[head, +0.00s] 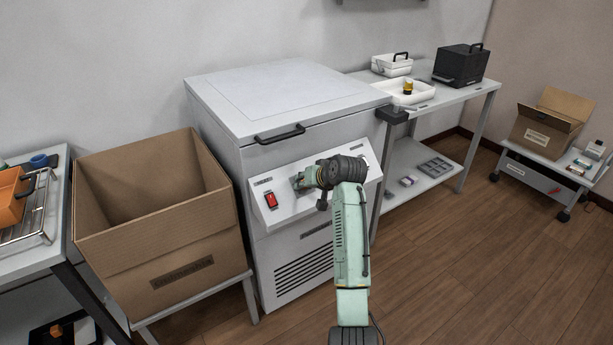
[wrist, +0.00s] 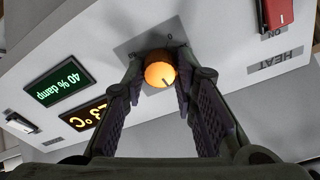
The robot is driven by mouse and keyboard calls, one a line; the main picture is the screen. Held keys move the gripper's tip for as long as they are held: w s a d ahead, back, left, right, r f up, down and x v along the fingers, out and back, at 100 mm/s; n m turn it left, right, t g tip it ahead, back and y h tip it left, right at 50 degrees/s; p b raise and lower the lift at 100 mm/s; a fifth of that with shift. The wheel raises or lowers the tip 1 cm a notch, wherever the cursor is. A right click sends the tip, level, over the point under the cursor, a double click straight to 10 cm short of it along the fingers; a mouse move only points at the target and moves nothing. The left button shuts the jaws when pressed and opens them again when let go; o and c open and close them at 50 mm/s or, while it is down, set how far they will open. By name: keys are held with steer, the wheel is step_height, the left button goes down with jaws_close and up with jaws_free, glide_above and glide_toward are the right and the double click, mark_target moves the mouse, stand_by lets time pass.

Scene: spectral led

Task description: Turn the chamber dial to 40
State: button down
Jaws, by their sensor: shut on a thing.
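The chamber is a white chest-like cabinet (head: 290,100) with a sloped control panel (wrist: 225,60). In the wrist view the panel appears upside down. The round dial (wrist: 159,70) glows orange on a grey scale plate (wrist: 140,43), and a short dark mark shows on its face. My gripper (wrist: 160,82) is shut on the dial, one finger on each side. A green display (wrist: 60,82) reads "40 % damp". In the head view my gripper (head: 305,181) is at the panel, and my arm hides the dial.
A red switch (head: 271,200) sits left of the gripper on the panel, marked HEAT in the wrist view (wrist: 277,12). An open cardboard box (head: 160,250) stands close on the left. A bench (head: 455,95) with trays is on the right.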

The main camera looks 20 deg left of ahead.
steer(key=shift+m+p, duration=0.4)
steer(key=shift+m, duration=0.2)
steer(key=c, duration=1.3)
jaws_free()
steer(key=v, duration=1.2)
steer(key=shift+a, duration=0.1)
